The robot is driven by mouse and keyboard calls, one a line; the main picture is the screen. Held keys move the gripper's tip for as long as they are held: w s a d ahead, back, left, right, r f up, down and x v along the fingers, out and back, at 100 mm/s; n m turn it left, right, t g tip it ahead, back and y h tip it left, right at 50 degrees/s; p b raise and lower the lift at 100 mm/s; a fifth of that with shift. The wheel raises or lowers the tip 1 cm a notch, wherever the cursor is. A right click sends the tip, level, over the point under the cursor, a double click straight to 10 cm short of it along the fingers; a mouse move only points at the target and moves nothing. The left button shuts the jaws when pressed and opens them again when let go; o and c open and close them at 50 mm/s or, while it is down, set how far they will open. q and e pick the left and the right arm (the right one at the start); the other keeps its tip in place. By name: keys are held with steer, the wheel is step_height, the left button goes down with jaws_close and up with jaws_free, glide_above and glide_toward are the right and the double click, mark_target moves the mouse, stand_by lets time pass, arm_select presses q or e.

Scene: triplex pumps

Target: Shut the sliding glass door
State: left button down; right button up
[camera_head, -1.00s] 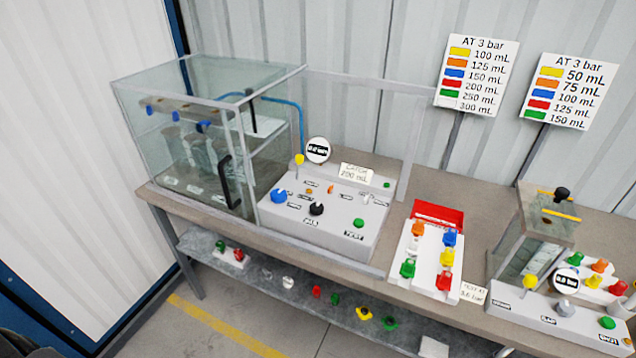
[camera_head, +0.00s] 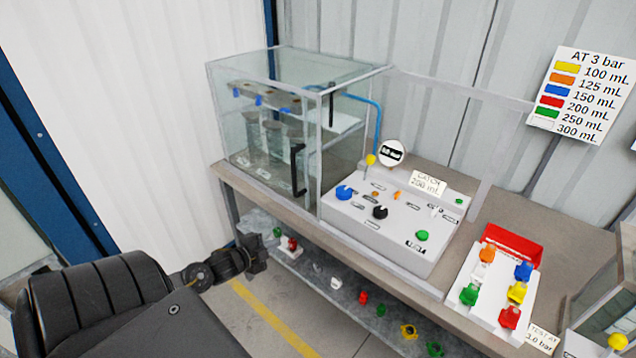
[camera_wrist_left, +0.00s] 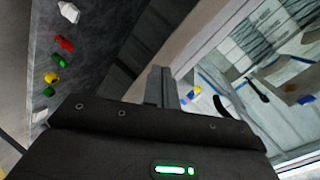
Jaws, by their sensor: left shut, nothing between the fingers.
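The glass case (camera_head: 262,125) stands on the left end of the bench. Its front glass has an upright black handle (camera_head: 297,170) near the right edge; a second dark handle (camera_head: 332,108) shows farther back. I cannot tell how far the sliding door is open. My left gripper (camera_head: 258,252) is shut and empty, low in front of the bench, below and left of the front handle and apart from it. In the left wrist view, the gripper's tips (camera_wrist_left: 163,85) point toward the bench edge, with the front handle (camera_wrist_left: 222,106) beyond them to the right. My right gripper is out of view.
Right of the case stands a grey control panel (camera_head: 400,245) with knobs and a gauge. A tray of coloured fittings (camera_head: 480,300) sits farther right. The bench edge (camera_head: 275,203) and lower shelf (camera_head: 345,290) lie close to the left gripper. Floor in front is clear.

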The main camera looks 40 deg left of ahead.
arm_select(q)
steer(key=w+d+r+m+t+h, duration=0.25)
steer(key=d+r+m, duration=0.2)
steer(key=r, duration=0.65)
steer(key=w+d+r+m+t+h, duration=0.1)
steer(key=d+r+m+h, duration=0.3)
steer(key=r, duration=0.7)
steer(key=a+f+p+x, duration=0.1)
steer(key=p+x, duration=0.2)
steer(key=x, duration=0.7)
steer(key=shift+g+y, duration=0.25)
steer(key=shift+y, duration=0.1)
steer(key=a+p, duration=0.2)
steer(key=a, duration=0.2)
steer(key=shift+w, duration=0.1)
